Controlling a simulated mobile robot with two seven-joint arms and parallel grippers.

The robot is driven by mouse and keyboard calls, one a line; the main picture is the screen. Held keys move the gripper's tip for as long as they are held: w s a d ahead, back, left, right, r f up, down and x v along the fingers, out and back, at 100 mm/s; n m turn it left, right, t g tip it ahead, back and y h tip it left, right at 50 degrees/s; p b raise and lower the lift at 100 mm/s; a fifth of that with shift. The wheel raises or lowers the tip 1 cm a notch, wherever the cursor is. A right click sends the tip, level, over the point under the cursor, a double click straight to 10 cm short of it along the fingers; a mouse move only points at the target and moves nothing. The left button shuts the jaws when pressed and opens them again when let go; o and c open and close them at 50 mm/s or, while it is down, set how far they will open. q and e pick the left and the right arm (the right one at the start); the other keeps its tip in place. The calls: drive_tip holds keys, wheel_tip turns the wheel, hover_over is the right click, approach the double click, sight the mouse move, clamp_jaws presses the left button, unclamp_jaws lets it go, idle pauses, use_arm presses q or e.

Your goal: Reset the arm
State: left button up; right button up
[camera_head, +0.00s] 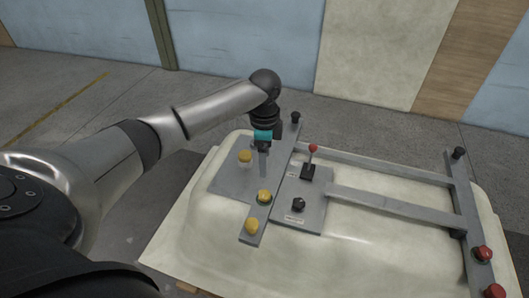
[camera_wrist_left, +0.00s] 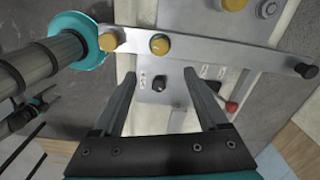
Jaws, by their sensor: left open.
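My left arm comes in from the left in the head view, bent at a dark joint. My left gripper (camera_head: 263,149) points down over the control panel (camera_head: 228,186) on the cream tub shell (camera_head: 205,235). In the left wrist view my left gripper (camera_wrist_left: 160,76) has its two fingers spread, with nothing between them. The black knob (camera_wrist_left: 160,83) on the panel shows beyond the gap. Whether the fingertips touch the panel cannot be told. A dark forked part with teal at the left edge of the wrist view may be my right gripper; its jaws are unclear.
Yellow buttons (camera_head: 264,196) and a red-tipped lever (camera_head: 312,155) stand up from the panel near my left gripper. Grey bars (camera_head: 390,204) cross the shell to red buttons (camera_head: 483,254) at the right. The grey floor (camera_head: 60,75) behind is open.

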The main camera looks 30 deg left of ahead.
use_arm(q)
drive_tip(key=shift+r, duration=0.6)
